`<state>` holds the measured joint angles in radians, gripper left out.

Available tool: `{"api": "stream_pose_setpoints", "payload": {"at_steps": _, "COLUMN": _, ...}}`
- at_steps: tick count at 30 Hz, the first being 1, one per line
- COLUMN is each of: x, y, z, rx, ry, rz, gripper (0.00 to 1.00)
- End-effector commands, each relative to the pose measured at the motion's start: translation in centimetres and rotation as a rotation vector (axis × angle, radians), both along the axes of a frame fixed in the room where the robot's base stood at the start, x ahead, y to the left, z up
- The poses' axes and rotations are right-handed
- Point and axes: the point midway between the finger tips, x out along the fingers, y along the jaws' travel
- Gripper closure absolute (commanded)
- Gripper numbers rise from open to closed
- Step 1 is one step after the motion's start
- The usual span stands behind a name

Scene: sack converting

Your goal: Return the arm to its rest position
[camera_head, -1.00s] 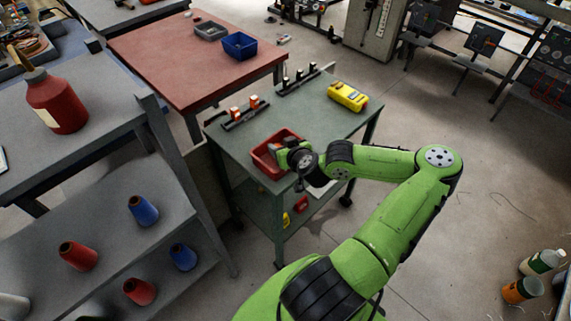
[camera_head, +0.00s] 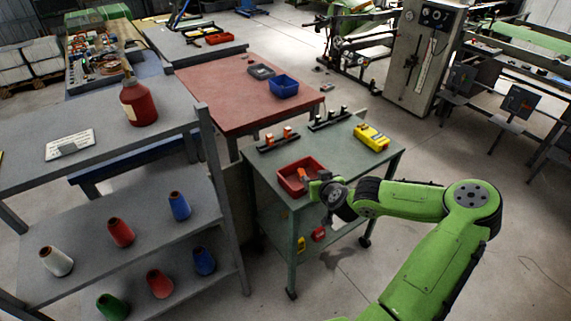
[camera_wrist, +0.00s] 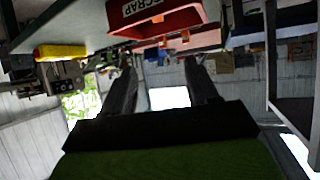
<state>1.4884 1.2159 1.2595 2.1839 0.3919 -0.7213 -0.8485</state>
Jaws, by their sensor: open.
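My green arm reaches in from the lower right of the head view. My gripper (camera_head: 316,182) is at the near right side of a red bin (camera_head: 288,184) on the green cart (camera_head: 345,160); whether it touches the bin is unclear. In the wrist view the two dark fingers of my gripper (camera_wrist: 160,72) stand apart with nothing between them. The red bin (camera_wrist: 185,20), lettered "SCRAP", shows beyond the fingertips at the top. A small orange piece shows by the bin next to my gripper; I cannot tell what it is.
A yellow device (camera_head: 371,137) and two dark racks, one with orange pieces (camera_head: 278,140), share the cart top. A red table (camera_head: 235,95) with a blue bin (camera_head: 284,86) stands behind. A grey shelf with cones (camera_head: 121,232) is left. Floor right of the cart is clear.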

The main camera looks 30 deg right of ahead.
Motion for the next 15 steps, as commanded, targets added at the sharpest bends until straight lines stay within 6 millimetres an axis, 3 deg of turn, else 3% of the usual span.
{"api": "stream_pose_setpoints", "payload": {"at_steps": 5, "x": 0.0, "y": 0.1, "z": 0.0, "rx": -0.001, "ry": 0.001, "rz": 0.002, "gripper": 0.41}}
{"api": "stream_pose_setpoints", "payload": {"at_steps": 7, "x": 0.2, "y": 0.9, "z": 0.0, "rx": -0.006, "ry": 0.020, "rz": 0.030, "gripper": 0.41}}
{"api": "stream_pose_setpoints", "payload": {"at_steps": 11, "x": 0.6, "y": 5.9, "z": -0.1, "rx": -0.039, "ry": 0.151, "rz": 0.187, "gripper": 0.41}}
{"api": "stream_pose_setpoints", "payload": {"at_steps": 15, "x": -1.1, "y": 11.6, "z": 0.6, "rx": -0.096, "ry": 0.368, "rz": 0.340, "gripper": 0.41}}
